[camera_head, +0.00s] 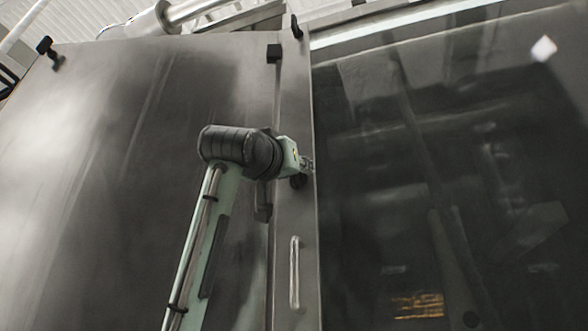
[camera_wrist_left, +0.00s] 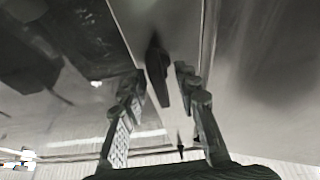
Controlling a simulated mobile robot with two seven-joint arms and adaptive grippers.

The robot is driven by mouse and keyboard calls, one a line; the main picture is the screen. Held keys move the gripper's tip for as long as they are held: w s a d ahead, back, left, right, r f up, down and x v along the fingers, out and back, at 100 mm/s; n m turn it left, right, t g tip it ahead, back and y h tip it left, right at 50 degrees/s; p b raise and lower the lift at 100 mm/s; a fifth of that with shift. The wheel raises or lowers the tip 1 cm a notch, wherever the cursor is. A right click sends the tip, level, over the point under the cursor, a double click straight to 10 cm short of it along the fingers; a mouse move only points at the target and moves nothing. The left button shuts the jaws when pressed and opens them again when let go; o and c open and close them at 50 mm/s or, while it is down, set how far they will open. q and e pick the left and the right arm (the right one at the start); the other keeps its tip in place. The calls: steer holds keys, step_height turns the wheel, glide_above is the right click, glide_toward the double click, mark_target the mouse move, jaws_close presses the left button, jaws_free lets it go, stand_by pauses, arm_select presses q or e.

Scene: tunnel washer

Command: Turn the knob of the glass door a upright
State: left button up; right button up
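The glass door (camera_head: 440,180) fills the right of the head view, with a metal strip along its left edge. A dark knob (camera_head: 298,181) sits on that strip, partly hidden by my left gripper (camera_head: 307,165). In the left wrist view the knob (camera_wrist_left: 157,68) is dark and elongated, and its long side runs roughly along the strip, slightly tilted in the picture. The fingers of my left gripper (camera_wrist_left: 160,75) are open, one on each side of the knob, with a visible gap to each. Contact does not show. My right gripper is not in view.
A pale vertical handle (camera_head: 294,272) is on the strip below the gripper. Black latches (camera_head: 274,53) sit near the top and a dark fitting (camera_head: 263,205) beside my wrist. A large metal panel (camera_head: 110,170) fills the left. The glass is dark and reflective.

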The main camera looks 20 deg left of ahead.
arm_select(q)
steer(key=v, duration=1.2)
stand_by(0.4)
